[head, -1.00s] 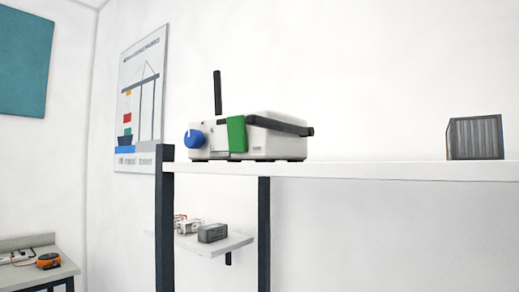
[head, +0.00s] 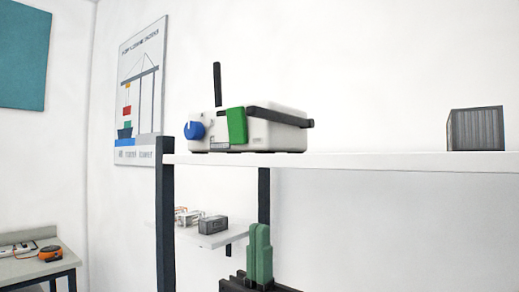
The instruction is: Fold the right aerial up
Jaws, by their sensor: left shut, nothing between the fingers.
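A white box-shaped device (head: 275,135) stands on the shelf, with a blue knob (head: 194,130) and a green panel (head: 237,126) on its front. Its left black aerial (head: 217,85) stands upright. Its right black aerial (head: 281,117) lies folded down, running to the right along the top of the box. My left gripper (head: 259,230) shows at the bottom centre, below the shelf's front edge. Its two green fingers point up and are shut with nothing between them. It is apart from the device. My right gripper is not in view.
The white shelf (head: 390,161) has dark posts (head: 165,215) and a grey ribbed container (head: 475,129) at its right. The shelf is bare between device and container. A lower shelf (head: 215,238) holds small items. A side table (head: 40,262) stands at left.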

